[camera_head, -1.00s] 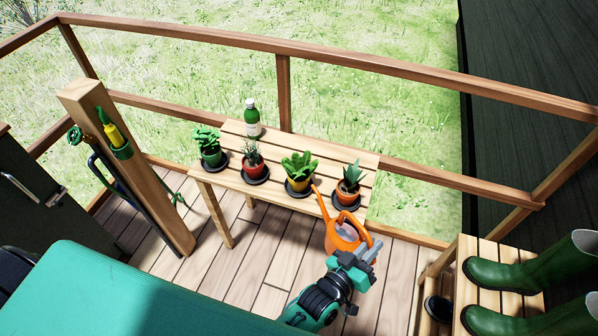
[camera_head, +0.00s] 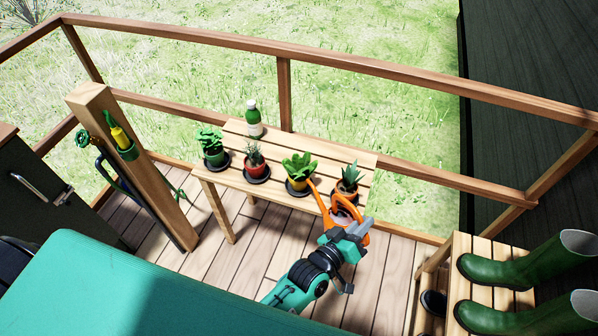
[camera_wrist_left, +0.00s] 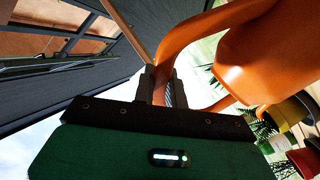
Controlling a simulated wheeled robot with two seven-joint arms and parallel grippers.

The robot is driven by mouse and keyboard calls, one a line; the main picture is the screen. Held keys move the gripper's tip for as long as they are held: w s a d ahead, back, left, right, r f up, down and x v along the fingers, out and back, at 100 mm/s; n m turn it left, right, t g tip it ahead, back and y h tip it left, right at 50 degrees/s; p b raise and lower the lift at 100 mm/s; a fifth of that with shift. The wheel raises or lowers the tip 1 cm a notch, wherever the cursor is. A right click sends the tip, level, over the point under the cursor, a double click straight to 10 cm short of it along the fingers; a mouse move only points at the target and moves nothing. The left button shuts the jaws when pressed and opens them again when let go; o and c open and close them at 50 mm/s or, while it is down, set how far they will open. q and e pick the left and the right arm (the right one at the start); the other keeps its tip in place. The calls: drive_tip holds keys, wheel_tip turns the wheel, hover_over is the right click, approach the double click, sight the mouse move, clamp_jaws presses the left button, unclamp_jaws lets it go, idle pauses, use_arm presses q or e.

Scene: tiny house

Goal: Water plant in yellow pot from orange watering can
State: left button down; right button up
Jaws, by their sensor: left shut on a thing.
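The orange watering can (camera_head: 345,212) is held at the front right of the slatted table, and its spout reaches up-left to beside the yellow pot (camera_head: 298,184). The yellow pot stands on a dark saucer and holds a broad-leaved green plant (camera_head: 299,165). My left gripper (camera_head: 352,232) is shut on the can's handle. In the left wrist view the gripper (camera_wrist_left: 165,88) has the orange handle between its fingers, and the can's body (camera_wrist_left: 262,58) fills the upper right. The can looks tilted in the wrist view. No water shows. My right gripper is not in view.
A stool (camera_head: 465,265) with green boots (camera_head: 525,262) stands right. A wooden post (camera_head: 135,165) stands left.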

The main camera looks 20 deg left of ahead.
sight(358, 213)
use_arm(q)
drive_tip(key=shift+w+a+r, duration=0.15)
drive_tip(key=shift+r, duration=0.25)
drive_tip(key=shift+w+a+r+n+p, duration=0.3)
drive_tip(key=shift+r+p, duration=0.1)
drive_tip(key=shift+r, duration=0.1)
drive_tip(key=shift+w+a+r+n+p, duration=0.2)
drive_tip(key=shift+a+r+p, duration=0.1)
drive_tip(key=shift+r+p, duration=0.15)
drive_tip(key=shift+r, duration=0.35)
drive_tip(key=shift+f, duration=0.1)
drive_tip(key=shift+a, duration=0.1)
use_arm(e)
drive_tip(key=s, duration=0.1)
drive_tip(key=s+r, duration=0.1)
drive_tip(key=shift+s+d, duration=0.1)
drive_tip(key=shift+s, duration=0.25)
use_arm(q)
drive_tip(key=shift+w, duration=0.1)
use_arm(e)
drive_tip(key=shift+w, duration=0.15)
use_arm(q)
drive_tip(key=shift+w+a+r+p, duration=0.15)
drive_tip(key=shift+a+r+p, duration=0.05)
drive_tip(key=shift+r+p, duration=0.4)
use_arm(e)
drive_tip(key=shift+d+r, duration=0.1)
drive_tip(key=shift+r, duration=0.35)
